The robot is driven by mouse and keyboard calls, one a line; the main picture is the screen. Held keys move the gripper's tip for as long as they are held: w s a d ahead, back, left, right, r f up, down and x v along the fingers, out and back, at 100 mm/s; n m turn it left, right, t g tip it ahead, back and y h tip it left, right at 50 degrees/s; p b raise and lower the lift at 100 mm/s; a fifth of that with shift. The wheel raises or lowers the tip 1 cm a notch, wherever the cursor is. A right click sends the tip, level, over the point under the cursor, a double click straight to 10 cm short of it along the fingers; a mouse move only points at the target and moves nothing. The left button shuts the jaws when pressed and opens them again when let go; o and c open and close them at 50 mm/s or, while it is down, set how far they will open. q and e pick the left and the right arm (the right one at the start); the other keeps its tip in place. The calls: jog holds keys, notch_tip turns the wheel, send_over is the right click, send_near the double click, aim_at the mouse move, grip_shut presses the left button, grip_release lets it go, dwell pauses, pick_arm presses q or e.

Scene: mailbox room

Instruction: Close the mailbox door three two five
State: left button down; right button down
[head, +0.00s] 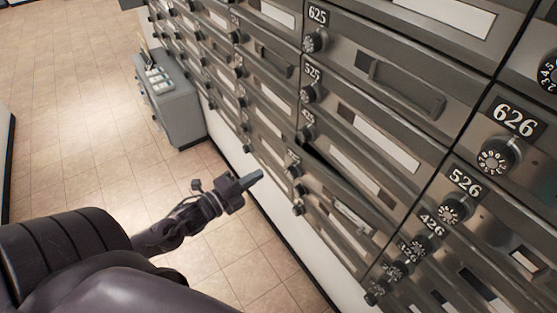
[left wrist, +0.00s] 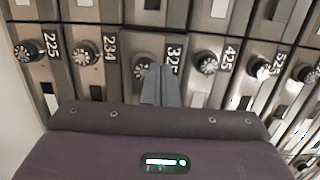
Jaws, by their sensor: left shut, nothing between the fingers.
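Mailbox door 325 (head: 335,185) is in the lower part of the column under 625 and 525. A dark gap along its upper edge suggests that it stands slightly ajar. In the left wrist view its number plate and dial (left wrist: 143,66) are partly covered by my fingers. My left gripper (head: 256,178) is shut and empty, just left of the lower doors in the head view. In the left wrist view its closed fingertips (left wrist: 160,72) lie in front of door 325; whether they touch it I cannot tell. My right gripper is not in view.
Metal mailboxes with dials fill the right side, including 626 (head: 513,118) and 526 (head: 463,185). A grey cabinet (head: 172,105) stands against the wall farther back. The tiled floor (head: 80,110) on the left is clear.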

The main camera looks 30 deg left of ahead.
aim_at(286, 154)
pick_arm(q)
jog(key=p+x, duration=0.1)
jog(key=x, duration=0.7)
jog(key=shift+w+d, duration=0.15)
jog(key=shift+w, duration=0.2)
jog(key=w+b, duration=0.1)
jog(key=w+m+h+b, duration=0.1)
jog(key=w+b, duration=0.1)
jog(key=w+d+h+b, duration=0.1)
jog(key=shift+w+f+m+g, duration=0.25)
jog(key=shift+w+m+g, duration=0.05)
jog(key=shift+w+g, duration=0.1)
jog(key=shift+s+r+h+b, duration=0.1)
jog(key=shift+r+h+b, duration=0.15)
jog(key=shift+h+b, duration=0.15)
jog(key=shift+r, duration=0.25)
jog(key=shift+r, duration=0.1)
jog(key=shift+a, duration=0.1)
